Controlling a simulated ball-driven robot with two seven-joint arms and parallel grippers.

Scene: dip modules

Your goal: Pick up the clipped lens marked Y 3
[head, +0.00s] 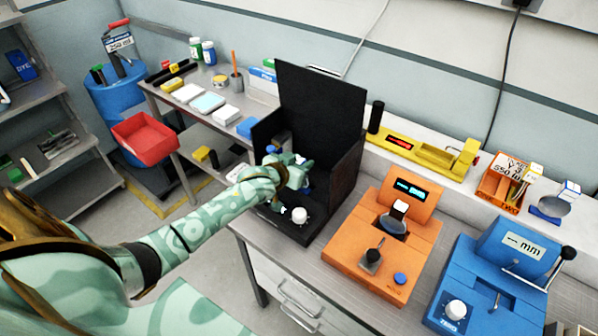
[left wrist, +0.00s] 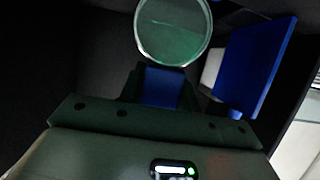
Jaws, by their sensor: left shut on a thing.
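My left gripper (head: 300,182) is inside an open black booth (head: 318,105) on the bench. In the left wrist view the gripper (left wrist: 162,78) is shut on the blue clip (left wrist: 162,90) of a round, clear greenish lens (left wrist: 172,30). The lens extends beyond the fingertips. I can read no mark on it, so I cannot tell whether it is Y 3. Another lens (head: 392,226) with a white-topped clip is on the orange instrument (head: 365,258). My right gripper is not in view.
A blue panel (left wrist: 256,65) stands close to the right of the held lens. A white knob (head: 299,215) is at the booth's front. A blue gauge (head: 480,285), a yellow instrument (head: 415,150) and an orange bin (head: 498,188) are to the right. Another clipped lens (head: 552,206) stands nearby.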

